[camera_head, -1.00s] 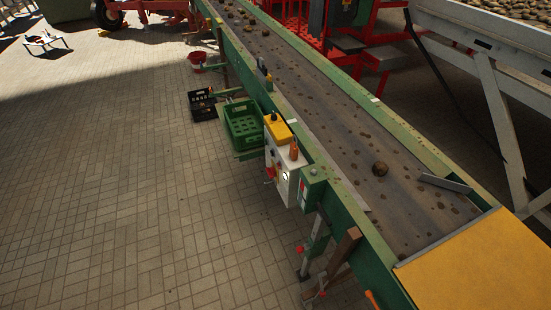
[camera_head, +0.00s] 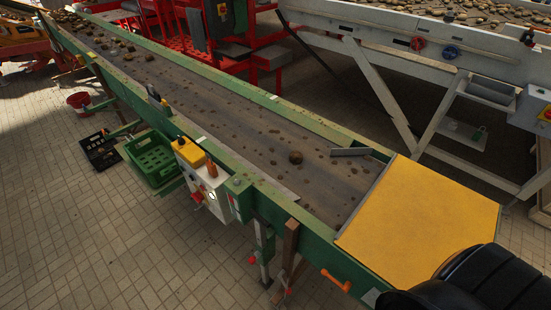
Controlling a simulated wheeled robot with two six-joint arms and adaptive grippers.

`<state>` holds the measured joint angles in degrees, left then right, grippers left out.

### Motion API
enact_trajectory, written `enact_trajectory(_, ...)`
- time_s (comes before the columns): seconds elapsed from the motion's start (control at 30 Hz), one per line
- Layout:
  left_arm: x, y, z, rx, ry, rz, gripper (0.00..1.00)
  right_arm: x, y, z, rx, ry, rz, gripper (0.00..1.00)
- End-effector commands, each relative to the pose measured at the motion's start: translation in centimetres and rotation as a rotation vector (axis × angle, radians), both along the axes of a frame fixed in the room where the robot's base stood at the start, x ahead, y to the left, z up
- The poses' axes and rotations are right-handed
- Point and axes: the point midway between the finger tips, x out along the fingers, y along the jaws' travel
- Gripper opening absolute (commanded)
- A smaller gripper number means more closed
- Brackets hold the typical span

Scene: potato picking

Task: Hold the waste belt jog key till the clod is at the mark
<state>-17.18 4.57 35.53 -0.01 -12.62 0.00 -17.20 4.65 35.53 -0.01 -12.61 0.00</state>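The waste belt (camera_head: 240,122) runs from the upper left to a yellow cover (camera_head: 425,215) at the lower right. A brown clod (camera_head: 295,157) lies on it, larger than the scraps around it, short of an angled metal plate (camera_head: 350,151). White marks sit on the near rail (camera_head: 201,139) and the far rail (camera_head: 274,98); the clod is on the yellow-cover side of both. A white control box (camera_head: 205,190) with a yellow top hangs on the near side. Its jog key is too small to tell. Neither gripper is in view.
A green crate (camera_head: 152,158), a black crate (camera_head: 100,151) and a red bucket (camera_head: 79,101) are left of the belt. A white-framed machine (camera_head: 385,45) stands behind. A black rounded shape, possibly my arm, fills the lower right corner. Paving at the lower left is clear.

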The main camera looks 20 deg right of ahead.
Motion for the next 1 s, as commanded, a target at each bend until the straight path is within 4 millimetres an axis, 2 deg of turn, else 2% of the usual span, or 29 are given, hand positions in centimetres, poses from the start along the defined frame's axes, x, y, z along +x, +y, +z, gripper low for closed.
enact_trajectory(0.23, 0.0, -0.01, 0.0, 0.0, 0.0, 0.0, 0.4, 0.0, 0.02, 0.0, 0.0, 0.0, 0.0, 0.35)
enact_trajectory(0.5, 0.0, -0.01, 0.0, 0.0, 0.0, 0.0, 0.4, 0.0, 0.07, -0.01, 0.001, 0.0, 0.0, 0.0)
enact_trajectory(1.0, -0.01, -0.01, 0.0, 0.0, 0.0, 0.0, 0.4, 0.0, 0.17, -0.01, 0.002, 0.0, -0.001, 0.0)
